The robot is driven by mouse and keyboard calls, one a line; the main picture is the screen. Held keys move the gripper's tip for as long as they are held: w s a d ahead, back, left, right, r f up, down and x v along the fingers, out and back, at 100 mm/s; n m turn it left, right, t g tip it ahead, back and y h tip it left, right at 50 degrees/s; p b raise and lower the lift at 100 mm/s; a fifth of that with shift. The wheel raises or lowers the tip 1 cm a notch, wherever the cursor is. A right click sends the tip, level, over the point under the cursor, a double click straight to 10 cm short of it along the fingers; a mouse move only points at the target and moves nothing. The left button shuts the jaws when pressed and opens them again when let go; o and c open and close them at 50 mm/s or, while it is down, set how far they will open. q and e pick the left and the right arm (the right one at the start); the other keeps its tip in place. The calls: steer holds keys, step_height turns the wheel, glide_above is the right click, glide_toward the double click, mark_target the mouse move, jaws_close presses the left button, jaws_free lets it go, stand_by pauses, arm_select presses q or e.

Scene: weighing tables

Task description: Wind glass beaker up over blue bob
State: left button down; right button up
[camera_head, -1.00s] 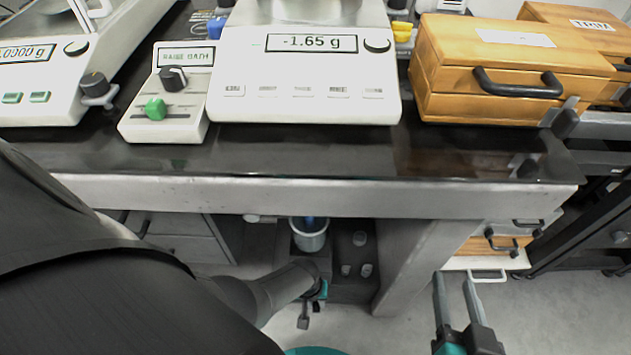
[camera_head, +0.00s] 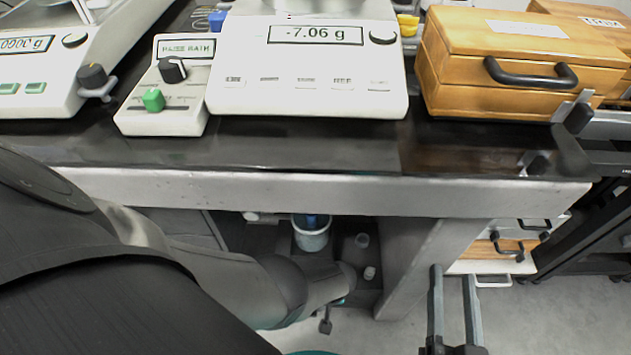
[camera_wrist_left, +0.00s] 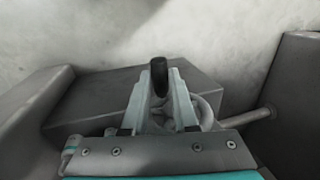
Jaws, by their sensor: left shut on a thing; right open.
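The glass beaker (camera_head: 311,240) stands upright under the weighing table, in the head view. The blue bob (camera_head: 312,221) shows within its rim; I cannot tell how deep it sits. My left gripper (camera_wrist_left: 160,88) is shut on a dark upright crank handle (camera_wrist_left: 159,74) in the left wrist view. In the head view my left arm hides most of that gripper, low and to the right of the beaker; a small dark end (camera_head: 325,326) shows below it. My right gripper (camera_head: 453,275) is open and empty, in front of the table's right leg.
The balance (camera_head: 308,80) on the table reads -7.06 g. A small control box (camera_head: 165,105) with a green knob stands left of it, a wooden case (camera_head: 515,65) right of it. The table edge (camera_head: 300,188) overhangs the beaker. Open floor (camera_head: 540,315) lies at lower right.

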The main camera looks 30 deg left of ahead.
arm_select(q)
steer(key=shift+d, duration=0.1)
steer(key=c, duration=0.7)
jaws_free()
steer(key=shift+r, duration=0.1)
